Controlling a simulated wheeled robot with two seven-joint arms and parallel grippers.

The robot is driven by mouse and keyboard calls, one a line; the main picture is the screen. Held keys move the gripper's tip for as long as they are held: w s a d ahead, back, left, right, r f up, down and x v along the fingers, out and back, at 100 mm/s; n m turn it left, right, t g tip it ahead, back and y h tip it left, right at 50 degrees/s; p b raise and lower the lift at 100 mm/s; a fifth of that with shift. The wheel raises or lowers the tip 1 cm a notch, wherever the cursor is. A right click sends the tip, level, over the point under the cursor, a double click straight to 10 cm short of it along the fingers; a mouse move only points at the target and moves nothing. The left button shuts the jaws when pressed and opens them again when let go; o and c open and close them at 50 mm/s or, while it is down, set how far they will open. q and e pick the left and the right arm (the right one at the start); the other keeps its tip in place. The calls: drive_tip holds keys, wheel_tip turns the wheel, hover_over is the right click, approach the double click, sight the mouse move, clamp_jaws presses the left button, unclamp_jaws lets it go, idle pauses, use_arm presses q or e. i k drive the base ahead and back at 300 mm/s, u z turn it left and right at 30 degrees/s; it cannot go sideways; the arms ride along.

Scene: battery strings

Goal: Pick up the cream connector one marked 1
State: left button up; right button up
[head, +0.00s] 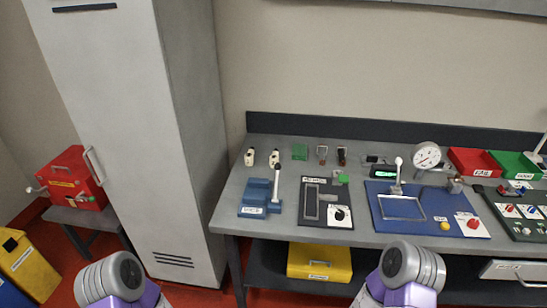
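Two small cream connectors with dark tops stand at the back left of the grey workbench (225,215). One cream connector (249,159) is at the far left, and the other cream connector (274,160) is just to its right. Their markings are too small to read, so I cannot tell which is marked 1. Parts of my two arms show at the bottom edge, well short of the connectors. Neither gripper's fingers are in view.
A blue fixture with a lever (257,197) stands in front of the connectors. A green block (299,152) is to their right. A tall grey cabinet (165,130) stands left of the bench. A yellow case (319,262) sits on the lower shelf.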

sight(248, 160)
drive_tip(key=k, duration=0.5)
drive_tip(key=u, duration=0.85)
drive_tip(key=i, duration=1.25)
drive_tip(key=z, duration=0.25)
